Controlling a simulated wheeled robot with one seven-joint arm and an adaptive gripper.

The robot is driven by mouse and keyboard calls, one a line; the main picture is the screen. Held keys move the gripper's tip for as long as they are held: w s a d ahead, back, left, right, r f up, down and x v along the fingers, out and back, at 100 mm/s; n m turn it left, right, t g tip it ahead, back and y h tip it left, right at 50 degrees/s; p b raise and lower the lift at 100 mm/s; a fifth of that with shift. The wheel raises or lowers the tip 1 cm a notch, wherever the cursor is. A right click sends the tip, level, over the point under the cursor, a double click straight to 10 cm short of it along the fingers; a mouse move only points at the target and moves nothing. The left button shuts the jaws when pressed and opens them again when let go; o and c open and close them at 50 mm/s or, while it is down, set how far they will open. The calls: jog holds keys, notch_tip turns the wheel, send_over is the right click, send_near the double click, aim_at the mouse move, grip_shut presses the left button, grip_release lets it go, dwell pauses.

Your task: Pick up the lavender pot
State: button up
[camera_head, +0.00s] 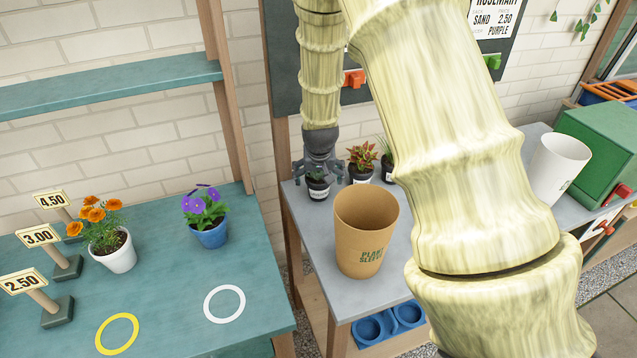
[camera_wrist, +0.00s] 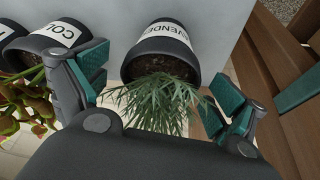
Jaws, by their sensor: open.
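The lavender pot (camera_wrist: 162,50) is a small dark pot with a white label, partly readable as "VENDER", and thin green leaves. In the wrist view it sits between the spread fingers of my gripper (camera_wrist: 157,72), which is open, with a gap on both sides. In the head view my gripper (camera_head: 319,168) is over the lavender pot (camera_head: 318,187) at the left back of the grey table (camera_head: 300,212), hiding most of its plant.
A coleus pot (camera_wrist: 62,38) stands close beside the left finger; it also shows in the head view (camera_head: 361,174). Another small pot (camera_head: 388,168) is partly behind my arm. A brown plant sleeve cup (camera_head: 364,235) stands in front. A wooden post is near the right finger.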

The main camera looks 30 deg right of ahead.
jog(key=shift+w+f, duration=0.1)
jog(key=shift+f, duration=0.2)
